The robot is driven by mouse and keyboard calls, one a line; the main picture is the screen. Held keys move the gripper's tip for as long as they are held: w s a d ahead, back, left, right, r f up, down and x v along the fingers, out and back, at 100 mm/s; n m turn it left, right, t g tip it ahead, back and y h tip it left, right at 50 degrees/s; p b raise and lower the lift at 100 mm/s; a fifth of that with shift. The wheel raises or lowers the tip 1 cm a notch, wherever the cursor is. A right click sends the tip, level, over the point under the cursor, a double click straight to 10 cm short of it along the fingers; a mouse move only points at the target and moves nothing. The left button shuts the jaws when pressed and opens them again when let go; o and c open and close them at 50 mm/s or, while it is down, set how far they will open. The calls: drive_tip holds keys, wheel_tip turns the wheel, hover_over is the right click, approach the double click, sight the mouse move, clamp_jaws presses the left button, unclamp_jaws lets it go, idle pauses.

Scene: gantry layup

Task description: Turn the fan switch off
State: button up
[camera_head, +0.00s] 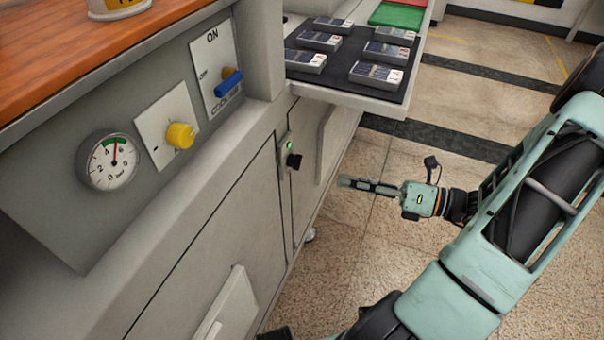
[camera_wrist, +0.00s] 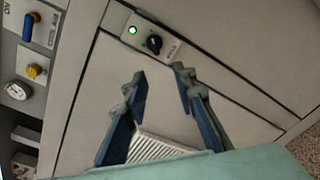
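A black rotary knob (camera_head: 294,160) sits on a small plate with a lit green light, on the cabinet front. It also shows in the wrist view (camera_wrist: 154,43), beyond my fingertips; the lettering beside it is too small to read, so I cannot confirm it is the fan switch. My gripper (camera_head: 345,182) is in front of the cabinet, to the right of the knob and apart from it. In the wrist view my gripper (camera_wrist: 160,72) has its two blue fingers spread, with nothing between them.
A blue-handled switch (camera_head: 228,82) marked ON, a yellow knob (camera_head: 180,135) and a pressure gauge (camera_head: 107,160) are on the panel at left. A dark tray (camera_head: 338,78) of small boxes juts out above the knob. A white louvred vent (camera_wrist: 160,147) is below it.

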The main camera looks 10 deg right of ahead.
sight(295, 161)
drive_tip(key=w+a+t+b, duration=0.1)
drive_tip(key=w+a+b, duration=0.1)
drive_tip(key=w+a, duration=0.4)
drive_tip(key=a, duration=0.2)
drive_tip(key=shift+w+a+r+m+b, duration=0.3)
drive_tip(key=shift+w+a+r, duration=0.05)
drive_tip(key=shift+w+r, duration=0.05)
clamp_jaws()
